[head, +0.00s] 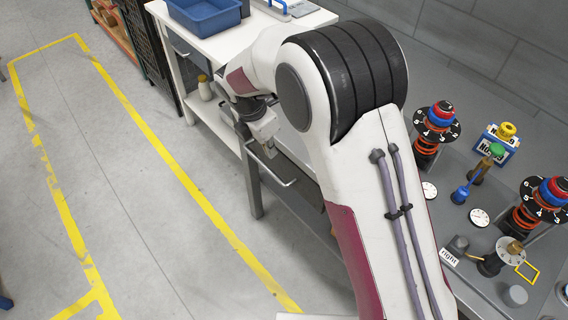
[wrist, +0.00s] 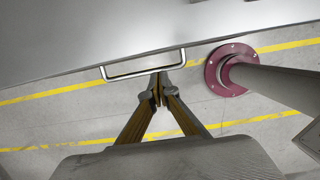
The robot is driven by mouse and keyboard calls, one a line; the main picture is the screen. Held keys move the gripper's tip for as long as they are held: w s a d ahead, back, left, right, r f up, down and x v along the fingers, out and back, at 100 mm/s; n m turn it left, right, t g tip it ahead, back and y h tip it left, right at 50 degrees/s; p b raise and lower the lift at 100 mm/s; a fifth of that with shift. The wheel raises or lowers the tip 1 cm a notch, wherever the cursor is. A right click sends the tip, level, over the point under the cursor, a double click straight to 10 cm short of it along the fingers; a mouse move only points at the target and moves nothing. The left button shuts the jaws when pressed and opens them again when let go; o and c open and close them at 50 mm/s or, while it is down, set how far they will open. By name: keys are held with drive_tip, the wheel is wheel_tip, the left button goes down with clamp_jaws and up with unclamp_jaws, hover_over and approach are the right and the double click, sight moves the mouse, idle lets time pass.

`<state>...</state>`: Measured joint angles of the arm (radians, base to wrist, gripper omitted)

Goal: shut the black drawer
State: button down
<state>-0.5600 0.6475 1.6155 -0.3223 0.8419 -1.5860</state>
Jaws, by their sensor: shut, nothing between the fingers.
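The black drawer (head: 298,168) is at the side of the grey bench, mostly hidden behind my arm. Its pale bar handle (head: 275,172) sticks out toward the yellow-lined floor. How far the drawer stands open cannot be told. My gripper (head: 268,150) points down close to the handle. In the wrist view, my gripper (wrist: 158,88) is shut and empty, its fingertips beside the right half of the handle (wrist: 135,73). Whether they touch it is unclear. A grey surface (wrist: 90,40) lies beyond the handle.
The grey bench (head: 450,215) carries dials, coil-spring posts and knobs at the right. A white table (head: 215,45) with a blue bin (head: 205,14) stands behind my gripper. The floor to the left is clear. In the wrist view, a maroon-flanged post (wrist: 232,70) stands at the right.

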drive_tip(key=s+d, duration=0.5)
drive_tip(key=s, duration=0.5)
drive_tip(key=shift+s, duration=0.2)
drive_tip(key=shift+f, duration=0.25)
approach(304, 191)
drive_tip(key=s+a+f, duration=0.1)
drive_tip(key=s+f, duration=0.3)
drive_tip(key=f, duration=0.1)
drive_tip(key=shift+w+d, duration=1.35)
drive_tip(key=shift+w, duration=0.1)
